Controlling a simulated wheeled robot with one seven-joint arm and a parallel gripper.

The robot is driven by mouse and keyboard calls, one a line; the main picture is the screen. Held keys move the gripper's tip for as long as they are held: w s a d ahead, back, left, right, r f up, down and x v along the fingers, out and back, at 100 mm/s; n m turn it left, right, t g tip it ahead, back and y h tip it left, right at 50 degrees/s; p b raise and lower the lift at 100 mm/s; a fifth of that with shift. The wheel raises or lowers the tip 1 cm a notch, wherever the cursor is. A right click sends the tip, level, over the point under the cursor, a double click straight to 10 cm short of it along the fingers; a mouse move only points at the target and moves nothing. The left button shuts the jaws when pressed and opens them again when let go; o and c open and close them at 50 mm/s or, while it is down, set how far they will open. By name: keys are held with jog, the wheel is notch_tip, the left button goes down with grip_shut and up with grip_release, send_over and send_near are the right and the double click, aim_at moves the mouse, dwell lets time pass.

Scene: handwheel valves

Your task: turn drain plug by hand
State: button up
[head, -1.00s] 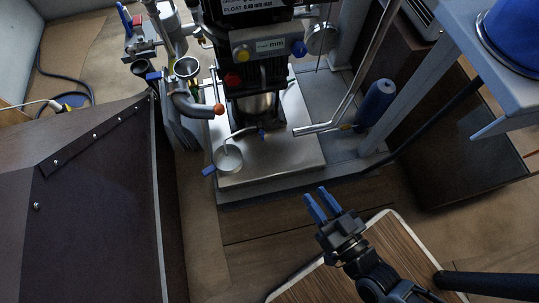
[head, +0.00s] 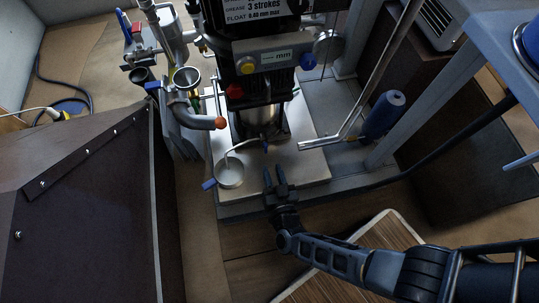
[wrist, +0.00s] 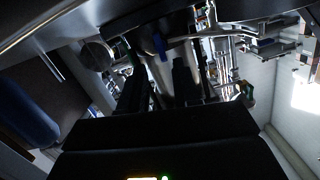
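I cannot single out the drain plug for certain. A small blue fitting (head: 264,144) sits at the low front of the machine, where a thin bent tube runs to a round cup (head: 229,175) with a blue tab. My gripper (head: 275,174) is just in front of this fitting, over the front of the pale base plate, with its fingers apart and nothing seen between them. In the wrist view, my gripper's dark fingers (wrist: 158,82) stand apart, and a blue part (wrist: 160,45) shows beyond the gap. The wrist view is dark, and contact cannot be seen.
The machine's control box (head: 273,56) overhangs the fitting. A grey pipe with an orange end (head: 220,123) is at left, a slanted metal bar (head: 325,142) at right. A blue cylinder (head: 385,112) stands further right. A large dark cabinet (head: 85,200) fills the left.

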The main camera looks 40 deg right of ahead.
aim_at(266, 150)
jog(key=shift+b+x, duration=1.15)
jog(key=shift+x, duration=2.35)
jog(key=shift+f, duration=0.1)
grip_shut()
